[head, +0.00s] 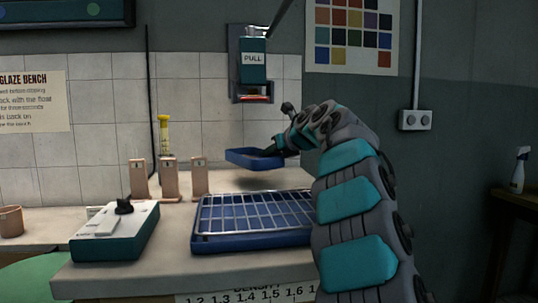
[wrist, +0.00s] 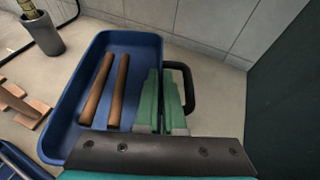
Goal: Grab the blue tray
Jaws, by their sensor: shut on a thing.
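The small blue tray (head: 254,160) is in the air above the bench, behind the wire rack, with a soft shadow below it. In the wrist view the tray (wrist: 75,80) has raised walls and two brown sticks (wrist: 107,90) lying inside. A dark loop handle (wrist: 194,88) sticks out at its right side. My gripper (head: 284,148) is at the tray's right end. In the wrist view its green fingers (wrist: 163,98) are closed at the tray's right wall, beside the handle. The exact contact is partly hidden.
A larger blue tray (head: 215,242) with a wire rack (head: 255,211) stands on the bench front. A teal-and-white device (head: 116,233) is left of it. Small pinkish stands (head: 200,176) and a yellow-topped cylinder (head: 164,135) stand behind. A PULL dispenser (head: 253,68) hangs on the wall above.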

